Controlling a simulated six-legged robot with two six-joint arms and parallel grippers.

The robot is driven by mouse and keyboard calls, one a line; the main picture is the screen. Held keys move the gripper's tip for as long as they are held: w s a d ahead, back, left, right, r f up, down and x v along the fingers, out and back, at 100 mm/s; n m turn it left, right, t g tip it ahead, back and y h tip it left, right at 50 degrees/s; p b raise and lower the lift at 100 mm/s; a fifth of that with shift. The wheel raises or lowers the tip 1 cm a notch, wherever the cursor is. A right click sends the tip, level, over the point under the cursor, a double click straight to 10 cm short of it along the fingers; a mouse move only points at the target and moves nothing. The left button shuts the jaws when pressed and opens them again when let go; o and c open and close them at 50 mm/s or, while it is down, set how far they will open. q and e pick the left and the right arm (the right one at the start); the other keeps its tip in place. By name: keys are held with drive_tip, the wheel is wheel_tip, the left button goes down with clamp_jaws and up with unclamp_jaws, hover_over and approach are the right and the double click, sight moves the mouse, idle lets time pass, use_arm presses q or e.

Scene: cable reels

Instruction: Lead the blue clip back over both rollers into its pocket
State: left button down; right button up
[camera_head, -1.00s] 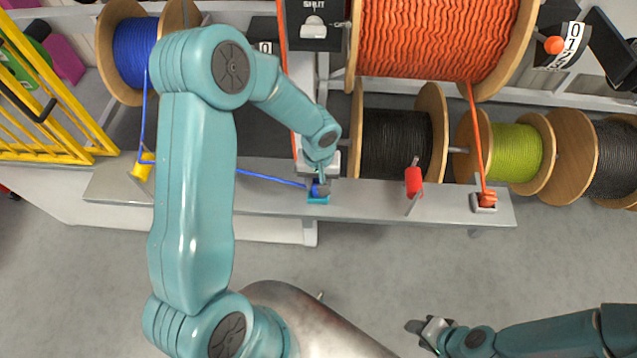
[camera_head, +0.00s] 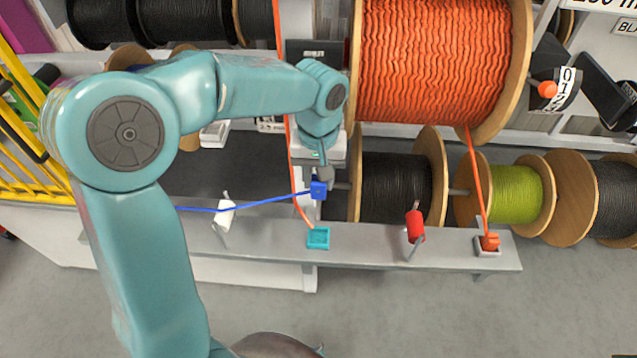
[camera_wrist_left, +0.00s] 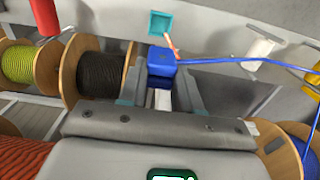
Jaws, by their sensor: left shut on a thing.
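The blue clip (camera_head: 318,189) is in my left gripper (camera_head: 323,176), shut on it and raised above the shelf. In the left wrist view the clip (camera_wrist_left: 162,52) sits between the fingertips. The blue cable (camera_head: 262,203) runs left from it, across the white roller (camera_head: 226,216), and passes behind my left arm. In the wrist view the cable (camera_wrist_left: 225,61) crosses near the white roller (camera_wrist_left: 258,52). The teal pocket (camera_head: 318,238) on the shelf is empty. The yellow roller and blue reel are hidden by my arm in the head view. My right gripper is out of view.
The grey shelf (camera_head: 370,252) also carries a red roller (camera_head: 414,226) and an orange clip (camera_head: 490,242) in a pocket. Orange, black (camera_head: 396,188) and green (camera_head: 515,194) reels stand behind it. A yellow barrier (camera_head: 25,150) is at left. Open floor lies in front.

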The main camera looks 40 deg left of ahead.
use_arm(q)
wheel_tip(320, 180, up, 5)
drive_tip(key=p, duration=0.4)
idle(0.4)
